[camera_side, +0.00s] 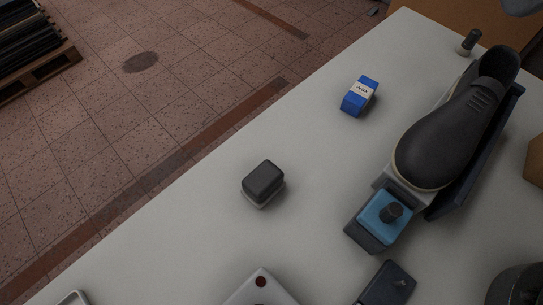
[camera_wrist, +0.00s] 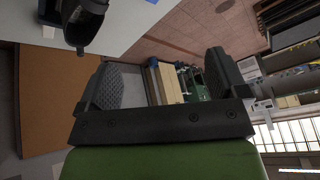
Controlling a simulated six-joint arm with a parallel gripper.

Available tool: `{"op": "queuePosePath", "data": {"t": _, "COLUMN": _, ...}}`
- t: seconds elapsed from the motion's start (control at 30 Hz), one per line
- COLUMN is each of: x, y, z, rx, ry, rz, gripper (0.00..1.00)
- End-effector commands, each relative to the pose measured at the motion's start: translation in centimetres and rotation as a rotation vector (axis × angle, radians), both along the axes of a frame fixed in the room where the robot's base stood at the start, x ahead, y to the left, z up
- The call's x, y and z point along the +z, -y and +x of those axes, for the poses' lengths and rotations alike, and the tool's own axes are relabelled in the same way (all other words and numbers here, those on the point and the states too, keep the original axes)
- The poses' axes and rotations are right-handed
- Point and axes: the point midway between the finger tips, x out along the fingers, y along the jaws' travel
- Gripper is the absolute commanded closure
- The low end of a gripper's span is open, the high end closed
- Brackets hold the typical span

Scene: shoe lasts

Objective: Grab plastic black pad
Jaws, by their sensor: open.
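A small black pad (camera_side: 263,178) with rounded corners sits on a pale base on the white table, left of centre in the side view. I cannot make it out in the wrist view. My gripper (camera_wrist: 162,65) shows in the wrist view with its two dark ridged fingers wide apart and nothing between them. The gap faces the room beyond the table, not the pad. I cannot tell the gripper's distance from the pad; its fingers do not show in the side view.
A blue wax box (camera_side: 360,96) stands behind and right of the pad. A dark shoe (camera_side: 457,125) lies on a stand at the right, with a blue block with a black knob (camera_side: 383,216) at its toe. A white piece (camera_side: 262,288) lies at the front. Table around the pad is clear.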

Motion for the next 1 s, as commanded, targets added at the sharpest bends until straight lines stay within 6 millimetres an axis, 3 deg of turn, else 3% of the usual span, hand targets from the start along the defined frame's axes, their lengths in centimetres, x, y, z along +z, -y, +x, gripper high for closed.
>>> {"op": "queuePosePath", "data": {"t": 0.03, "x": -1.5, "y": -2.7, "z": 0.5, "rx": 0.072, "ry": -0.012, "rz": -0.029, "gripper": 0.08}}
{"op": "queuePosePath", "data": {"t": 0.17, "x": -5.6, "y": -9.3, "z": 0.7, "rx": 0.241, "ry": -0.012, "rz": -0.083, "gripper": 0.08}}
{"op": "queuePosePath", "data": {"t": 0.3, "x": -10.7, "y": -15.8, "z": -1.3, "rx": 0.42, "ry": -0.007, "rz": -0.129, "gripper": 0.08}}
{"op": "queuePosePath", "data": {"t": 0.4, "x": -14.0, "y": -19.0, "z": -3.3, "rx": 0.519, "ry": -0.005, "rz": -0.153, "gripper": 0.08}}
{"op": "queuePosePath", "data": {"t": 0.6, "x": -17.4, "y": -21.8, "z": -5.8, "rx": 0.621, "ry": -0.001, "rz": -0.17, "gripper": 0.08}}
{"op": "queuePosePath", "data": {"t": 1.0, "x": -21.8, "y": -23.2, "z": -4.7, "rx": 0.626, "ry": -0.002, "rz": -0.173, "gripper": 0.08}}
